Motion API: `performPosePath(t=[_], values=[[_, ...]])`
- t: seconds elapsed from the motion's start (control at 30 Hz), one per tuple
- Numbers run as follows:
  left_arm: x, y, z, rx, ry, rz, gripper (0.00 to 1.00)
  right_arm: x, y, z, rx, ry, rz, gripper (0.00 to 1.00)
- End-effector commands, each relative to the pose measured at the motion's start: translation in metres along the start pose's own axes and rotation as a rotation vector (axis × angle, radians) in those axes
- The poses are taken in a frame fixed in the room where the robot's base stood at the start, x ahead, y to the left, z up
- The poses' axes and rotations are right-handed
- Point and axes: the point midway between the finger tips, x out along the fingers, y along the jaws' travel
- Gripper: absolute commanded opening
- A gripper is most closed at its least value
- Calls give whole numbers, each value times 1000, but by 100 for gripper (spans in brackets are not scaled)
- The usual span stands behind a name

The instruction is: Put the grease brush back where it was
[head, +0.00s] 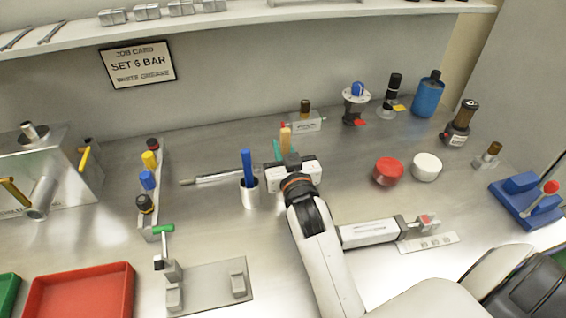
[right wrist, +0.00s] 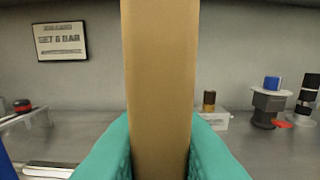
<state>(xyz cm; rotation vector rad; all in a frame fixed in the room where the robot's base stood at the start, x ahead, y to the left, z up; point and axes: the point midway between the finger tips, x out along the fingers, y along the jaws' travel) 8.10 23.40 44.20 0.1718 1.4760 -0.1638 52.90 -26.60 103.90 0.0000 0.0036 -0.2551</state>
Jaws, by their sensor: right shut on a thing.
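A tan, wooden-looking handle, seemingly the grease brush (head: 285,138), stands upright in my right gripper (head: 285,160). In the right wrist view the brush handle (right wrist: 160,90) fills the middle, between the teal fingers of the gripper (right wrist: 160,155). The gripper is shut on it. Its lower end is hidden by the gripper and wrist, so I cannot tell whether it touches the bench. A metal cup (head: 249,196) stands just left of the gripper and holds a blue-handled tool (head: 247,165). My left gripper is not in view.
A red tin (head: 388,171) and a white tin (head: 426,167) stand right of the gripper. A small valve block (head: 305,125) is behind it, and a cylinder (head: 368,234) lies front right. A valve strip (head: 152,190) and a red tray (head: 80,292) are left.

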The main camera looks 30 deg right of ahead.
Motion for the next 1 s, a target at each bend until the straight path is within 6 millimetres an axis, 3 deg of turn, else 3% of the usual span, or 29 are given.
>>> performPosePath(t=[0.23,0.63,0.67,0.77,1.0], values=[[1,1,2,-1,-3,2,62,0,0,-34,0,5,0,0],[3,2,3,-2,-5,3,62,0,0,-40,1,2,1,0],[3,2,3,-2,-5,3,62,0,0,-39,0,2,1,21],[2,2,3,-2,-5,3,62,0,0,-39,0,2,1,37],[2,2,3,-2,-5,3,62,0,0,-38,0,2,1,39]])
